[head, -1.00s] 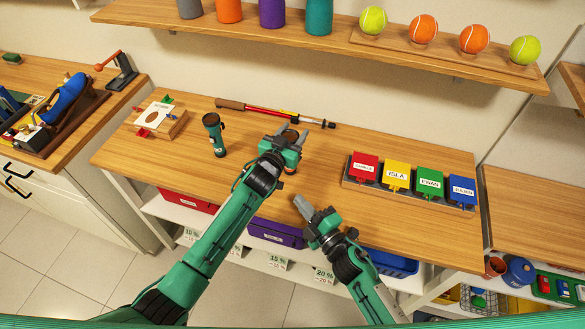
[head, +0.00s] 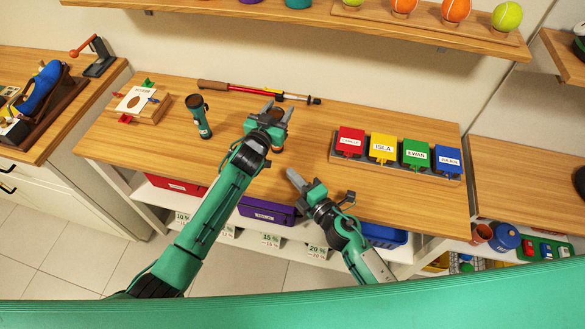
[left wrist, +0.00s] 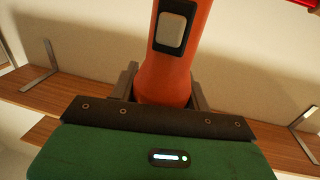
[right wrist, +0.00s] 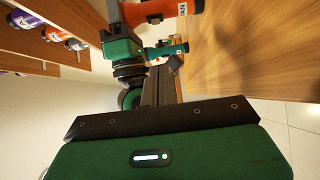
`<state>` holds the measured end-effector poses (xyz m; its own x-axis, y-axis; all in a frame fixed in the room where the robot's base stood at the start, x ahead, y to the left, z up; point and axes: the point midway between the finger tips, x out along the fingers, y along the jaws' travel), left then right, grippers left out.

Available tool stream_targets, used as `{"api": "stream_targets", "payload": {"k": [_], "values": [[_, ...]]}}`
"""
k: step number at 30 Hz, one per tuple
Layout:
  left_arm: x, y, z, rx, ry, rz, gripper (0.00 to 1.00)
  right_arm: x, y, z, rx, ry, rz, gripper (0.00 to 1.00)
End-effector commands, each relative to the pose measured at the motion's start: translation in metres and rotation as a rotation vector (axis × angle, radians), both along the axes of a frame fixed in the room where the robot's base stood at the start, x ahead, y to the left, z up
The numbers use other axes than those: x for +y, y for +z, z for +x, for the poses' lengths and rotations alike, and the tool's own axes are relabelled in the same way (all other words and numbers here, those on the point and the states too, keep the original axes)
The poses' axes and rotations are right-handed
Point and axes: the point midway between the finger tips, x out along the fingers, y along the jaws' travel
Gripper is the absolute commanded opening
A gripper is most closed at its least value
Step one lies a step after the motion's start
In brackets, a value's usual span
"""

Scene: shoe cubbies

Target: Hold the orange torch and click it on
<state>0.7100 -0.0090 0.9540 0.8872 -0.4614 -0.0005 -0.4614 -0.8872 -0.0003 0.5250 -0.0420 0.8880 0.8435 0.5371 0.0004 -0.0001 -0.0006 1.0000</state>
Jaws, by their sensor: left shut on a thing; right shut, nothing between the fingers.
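The orange torch shows close up in the left wrist view (left wrist: 172,70), with a pale switch (left wrist: 171,30) in a dark panel facing the camera. My left gripper (head: 272,113) is shut on it above the middle of the table. In the head view the gripper mostly hides the torch; its dark round end (head: 277,114) shows between the fingers. The right wrist view shows part of the orange torch (right wrist: 150,12) at the top. My right gripper (head: 292,177) is shut and empty, lower and to the right, apart from the torch. I cannot tell whether the torch is lit.
A teal torch (head: 201,116) stands on the table (head: 300,130) to the left. A red pole (head: 255,90) lies behind. A rack of coloured name blocks (head: 397,167) sits to the right. A shelf (head: 330,20) with balls is above.

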Motion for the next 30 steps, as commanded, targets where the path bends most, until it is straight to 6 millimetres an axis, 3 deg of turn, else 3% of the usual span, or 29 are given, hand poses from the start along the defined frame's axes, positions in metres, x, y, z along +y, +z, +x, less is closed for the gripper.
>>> {"api": "stream_targets", "payload": {"k": [12, 18, 30], "values": [[0.000, 0.000, 0.000, -0.001, 0.000, 0.000, 0.21, 0.046, 0.001, 0.070, -0.001, 0.000, 0.002, 0.00], [0.000, 0.000, 0.000, -0.001, 0.000, 0.000, 0.21, 0.039, 0.000, 0.098, 0.000, 0.000, 0.000, 0.00], [0.000, 0.000, 0.000, 0.000, 0.000, 0.000, 0.21, 0.036, 0.000, 0.108, -0.001, 0.001, -0.001, 0.00]]}}
